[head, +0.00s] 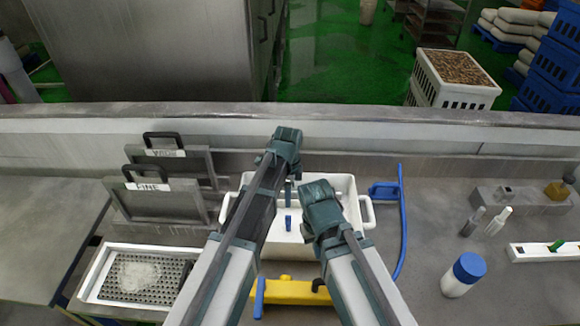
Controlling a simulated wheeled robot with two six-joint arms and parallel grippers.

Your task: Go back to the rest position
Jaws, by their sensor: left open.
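My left gripper (288,172) is the higher one, above the back part of a white two-handled tub (347,186). It is open, and I see nothing held in it. My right gripper (322,212) is lower and to the right, above the tub's middle. Its fingers are hidden under its own body, so I cannot tell whether it is open or shut. A small blue piece (288,222) shows in the tub between the two arms. My arms cover much of the tub's front.
A yellow tool (288,291) lies in front of the tub. Left are upright framed screens (166,204), one labelled FINE, and a perforated tray (105,291) with white material. Right are a curved blue tube (403,235), a blue-capped bottle (463,275) and a white rack (540,251).

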